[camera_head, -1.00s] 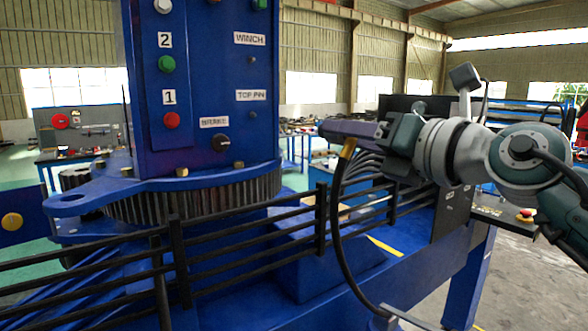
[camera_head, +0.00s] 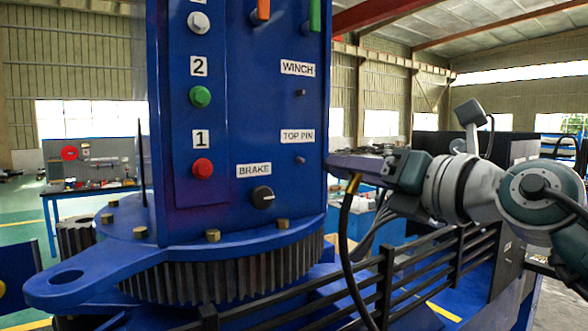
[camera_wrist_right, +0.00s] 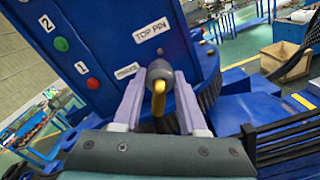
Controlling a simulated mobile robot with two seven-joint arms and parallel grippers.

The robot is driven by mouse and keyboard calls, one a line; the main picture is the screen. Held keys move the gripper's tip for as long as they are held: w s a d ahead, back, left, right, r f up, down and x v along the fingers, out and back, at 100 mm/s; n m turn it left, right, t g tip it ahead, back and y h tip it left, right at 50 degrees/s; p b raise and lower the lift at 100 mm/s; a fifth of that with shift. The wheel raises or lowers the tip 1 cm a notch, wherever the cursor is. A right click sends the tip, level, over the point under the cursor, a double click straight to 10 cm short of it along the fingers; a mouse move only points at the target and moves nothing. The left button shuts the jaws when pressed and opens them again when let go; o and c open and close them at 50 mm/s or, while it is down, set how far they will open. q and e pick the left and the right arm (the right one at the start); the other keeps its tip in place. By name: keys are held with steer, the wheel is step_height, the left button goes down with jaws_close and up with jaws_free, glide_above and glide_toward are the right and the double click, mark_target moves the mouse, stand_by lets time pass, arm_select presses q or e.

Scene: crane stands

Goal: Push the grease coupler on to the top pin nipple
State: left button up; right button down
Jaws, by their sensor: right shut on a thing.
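The blue crane column carries a small dark top pin nipple (camera_head: 300,160) just under the TOP PIN label (camera_head: 297,136). My right gripper (camera_head: 340,164) is at the right edge of the column, level with the nipple and a short gap to its right in the head view. In the right wrist view its two pale fingers (camera_wrist_right: 158,95) are shut around the grey grease coupler (camera_wrist_right: 159,71), with a yellow hose end at its back. The coupler points at the panel, below the TOP PIN label. The fingers hide it in the head view. My left gripper is not in view.
A second nipple (camera_head: 300,93) sits under the WINCH label. A black hose (camera_head: 343,235) hangs from the gripper in front of the black railing (camera_head: 420,262). A toothed ring (camera_head: 225,278) surrounds the column base.

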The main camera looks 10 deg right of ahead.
steer(key=shift+s, duration=0.1)
steer(key=shift+s+d+r+p, duration=0.1)
steer(key=shift+r+p, duration=0.05)
steer(key=shift+p, duration=0.3)
steer(key=x, duration=0.1)
steer(key=b+x, duration=0.2)
steer(key=x, duration=0.1)
steer(key=shift+f, duration=0.25)
steer(key=shift+b+x, duration=0.3)
steer(key=shift+x, duration=0.65)
steer(key=shift+r, duration=0.1)
steer(key=shift+w, duration=0.3)
steer(key=shift+w+a+b, duration=0.35)
steer(key=shift+w+b, duration=0.25)
steer(key=shift+b, duration=0.05)
steer(key=shift+c, duration=1.9)
jaws_free()
